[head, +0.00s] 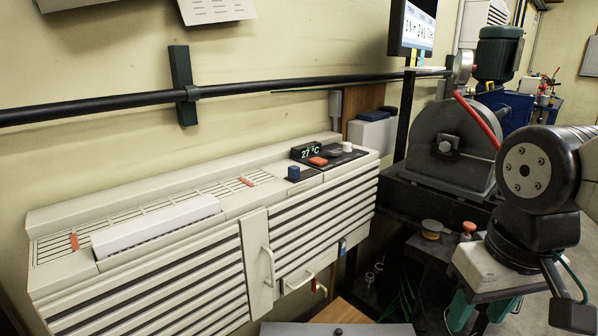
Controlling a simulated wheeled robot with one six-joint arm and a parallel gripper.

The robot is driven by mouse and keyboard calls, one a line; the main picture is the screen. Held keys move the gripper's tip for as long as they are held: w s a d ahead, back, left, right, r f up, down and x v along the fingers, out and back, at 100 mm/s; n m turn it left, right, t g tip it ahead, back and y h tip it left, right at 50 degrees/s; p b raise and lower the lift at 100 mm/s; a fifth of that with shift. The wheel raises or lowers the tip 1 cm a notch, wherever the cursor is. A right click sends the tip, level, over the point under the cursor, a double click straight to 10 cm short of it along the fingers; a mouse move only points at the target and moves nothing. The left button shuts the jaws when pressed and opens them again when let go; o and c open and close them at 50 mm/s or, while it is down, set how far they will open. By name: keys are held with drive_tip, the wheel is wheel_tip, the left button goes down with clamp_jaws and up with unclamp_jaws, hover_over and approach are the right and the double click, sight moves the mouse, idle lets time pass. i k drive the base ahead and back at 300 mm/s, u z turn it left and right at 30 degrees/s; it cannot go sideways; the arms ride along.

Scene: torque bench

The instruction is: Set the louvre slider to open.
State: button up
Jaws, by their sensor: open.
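A long cream heater unit with slats stands along the wall. On its top, an orange-red tab (75,241) sits in the left grille, near the left end of a raised white flap (158,228). A second orange-red tab (247,182) sits on the middle grille, right of the flap. Either could be the louvre slider; I cannot read any open or closed marking. My gripper cannot be made out in the head view; only parts of my arm show at the right, clear of the heater.
The heater's right end has a dark control panel with a 27 °C display (306,153), a blue knob (293,173), a red button (318,161) and a pale knob (347,147). Handles (268,266) stick out in front. A black pipe (130,99) runs above. Machinery (445,145) crowds the right.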

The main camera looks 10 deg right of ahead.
sight(293, 171)
drive_tip(key=z, duration=0.05)
drive_tip(key=k, duration=0.6)
drive_tip(key=u, duration=0.55)
drive_tip(key=i, duration=1.6)
drive_tip(key=z, duration=0.4)
